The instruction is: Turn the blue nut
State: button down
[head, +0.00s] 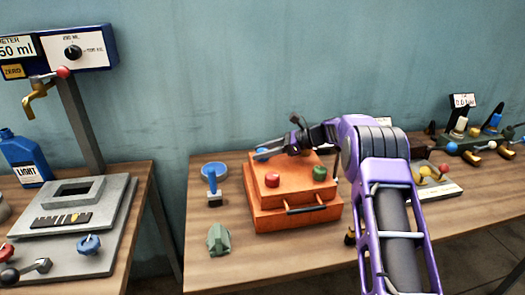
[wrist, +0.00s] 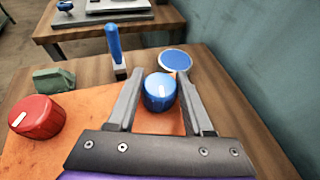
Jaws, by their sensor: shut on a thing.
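The blue nut (wrist: 159,92) is a round blue knob with a white mark on its top, on the orange box (head: 298,218). In the wrist view it sits between the two fingers of my gripper (wrist: 161,82). The fingers are shut on its sides. In the head view my gripper (head: 268,155) reaches over the back left of the box top and mostly hides the nut. A red nut (head: 272,180) and a green nut (head: 319,174) sit on the front of the same box top. The red nut also shows in the wrist view (wrist: 37,117).
A blue round dish (head: 214,170), a blue-handled tool (head: 212,187) and a grey-green block (head: 219,240) are left of the box. A meter stand with a blue LIGHT bottle (head: 24,158) is on the left table. The wall is close behind.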

jog(key=shift+m+t+h+b, duration=0.5)
jog(key=shift+m+t+b, duration=0.2)
jog(key=shift+m+t, duration=1.65)
jog(key=shift+c, duration=1.5)
grip_release()
jog(key=v, duration=1.7)
jog(key=shift+s+r, duration=0.15)
jog(key=shift+s, duration=0.2)
